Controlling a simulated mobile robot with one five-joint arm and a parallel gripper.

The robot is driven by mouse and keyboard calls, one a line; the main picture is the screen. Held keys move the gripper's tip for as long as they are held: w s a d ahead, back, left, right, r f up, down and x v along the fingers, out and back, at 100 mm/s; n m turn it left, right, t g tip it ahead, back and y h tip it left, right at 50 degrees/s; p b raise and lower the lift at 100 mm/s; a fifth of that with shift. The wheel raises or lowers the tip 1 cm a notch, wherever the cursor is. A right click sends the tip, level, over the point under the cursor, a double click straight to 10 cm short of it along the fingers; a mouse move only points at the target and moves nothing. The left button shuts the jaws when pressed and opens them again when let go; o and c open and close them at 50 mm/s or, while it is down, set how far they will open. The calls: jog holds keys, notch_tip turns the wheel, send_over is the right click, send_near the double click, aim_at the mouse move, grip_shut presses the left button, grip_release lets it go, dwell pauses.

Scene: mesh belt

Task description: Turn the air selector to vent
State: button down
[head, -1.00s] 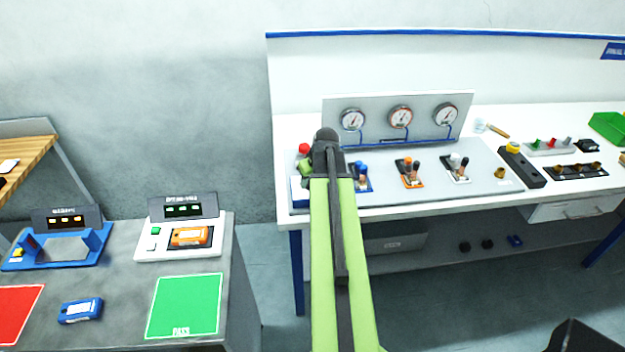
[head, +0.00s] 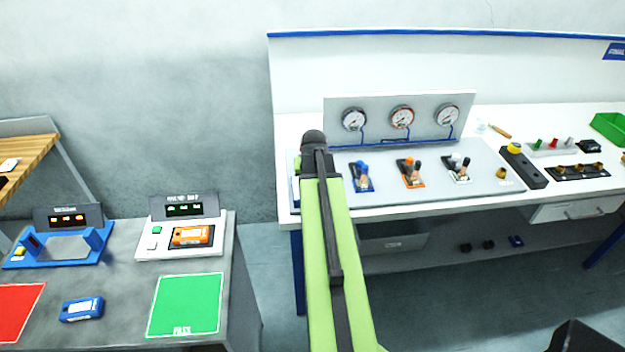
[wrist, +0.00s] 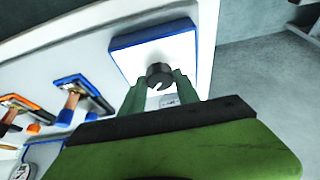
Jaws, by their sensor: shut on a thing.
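In the wrist view, the air selector is a dark round knob (wrist: 160,73) with a pale notch, on a white plate with a blue border (wrist: 122,42). My gripper (wrist: 160,84) is shut on this knob, with one green finger on each side. A small grey label shows below the knob, but I cannot read it, so I cannot tell which position the knob is at. In the head view my arm covers the knob and my fingertips; only a sliver of the plate (head: 295,190) shows at the left of the panel.
To the right on the grey panel stand blue (head: 361,178), orange (head: 411,174) and white (head: 459,170) levers, below three gauges (head: 402,116). A bench with a green pad (head: 185,305) and test devices is at the lower left.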

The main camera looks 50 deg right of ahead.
jog(key=c, duration=0.9)
grip_release()
